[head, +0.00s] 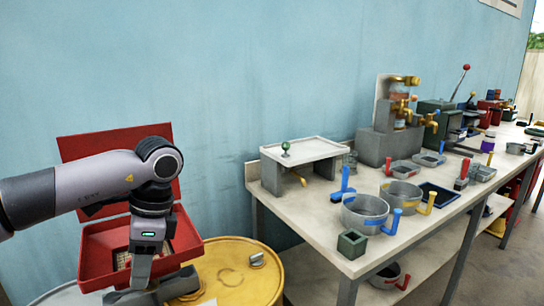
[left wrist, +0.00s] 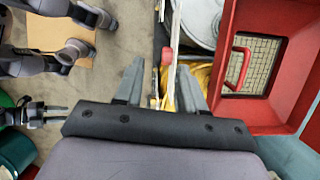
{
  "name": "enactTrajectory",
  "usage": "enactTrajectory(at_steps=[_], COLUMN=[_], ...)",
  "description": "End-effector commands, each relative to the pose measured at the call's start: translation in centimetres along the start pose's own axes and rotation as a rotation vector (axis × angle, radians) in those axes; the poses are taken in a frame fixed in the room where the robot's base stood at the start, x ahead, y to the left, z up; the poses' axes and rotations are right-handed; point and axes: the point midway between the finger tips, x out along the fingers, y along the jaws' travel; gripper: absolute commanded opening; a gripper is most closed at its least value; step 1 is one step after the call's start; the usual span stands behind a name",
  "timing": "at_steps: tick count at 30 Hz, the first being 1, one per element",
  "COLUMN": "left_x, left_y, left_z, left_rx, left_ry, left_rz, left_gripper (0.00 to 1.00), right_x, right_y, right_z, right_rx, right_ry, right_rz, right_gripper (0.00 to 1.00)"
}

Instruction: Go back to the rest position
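My left gripper (head: 150,290) is low in the head view, in front of the open red toolbox (head: 100,245) and at the left edge of the yellow drum (head: 285,285). In the left wrist view its two fingers (left wrist: 160,88) stand wide apart with nothing gripped between them. A thin pale bar and a small red piece (left wrist: 168,56) show in the gap, below the fingers as far as I can tell. The red toolbox also shows at the right of the wrist view (left wrist: 236,65).
A long workbench (head: 330,245) runs along the blue wall at the right. It holds a small white stand (head: 310,148), a metal pot (head: 364,212) with a blue handle, more pots and a dispenser (head: 390,140). A small metal piece (head: 257,260) lies on the yellow drum.

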Motion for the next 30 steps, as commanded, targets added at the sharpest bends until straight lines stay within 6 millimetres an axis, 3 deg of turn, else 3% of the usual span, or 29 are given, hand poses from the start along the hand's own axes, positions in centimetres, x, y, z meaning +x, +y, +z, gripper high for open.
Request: enactTrajectory(at_steps=[3, 9, 13, 18, 24, 30], left_x=[2.9, 5.3, 4.9, 2.4, -1.5, -3.5], left_y=[3.5, 11.3, 16.7, 21.9, 24.1, 21.9], left_z=[-4.8, -12.2, -16.0, -19.3, -21.0, -21.0], left_rx=[0.234, 0.602, 0.788, 0.898, 0.808, 0.493], left_ry=[0.152, 0.515, 0.826, 1.269, 1.778, 2.161], left_rz=[0.115, 0.301, 0.401, 0.467, 0.425, 0.255], left_gripper=[0.39, 0.39, 0.39, 0.39, 0.39, 0.39], right_x=[0.0, 0.2, 0.2, 0.2, 0.1, 0.1], right_y=[0.0, 0.1, 0.1, 0.1, 0.1, 0.1], right_z=[0.0, -0.7, -0.6, -0.6, -0.4, -0.4], right_rx=[0.000, -0.002, -0.002, -0.002, -0.001, -0.001], right_ry=[0.000, 0.014, 0.013, 0.012, 0.009, 0.008], right_rz=[0.000, 0.002, 0.002, 0.002, 0.001, 0.001], right_gripper=[0.43, 0.43, 0.43, 0.43, 0.43, 0.43])
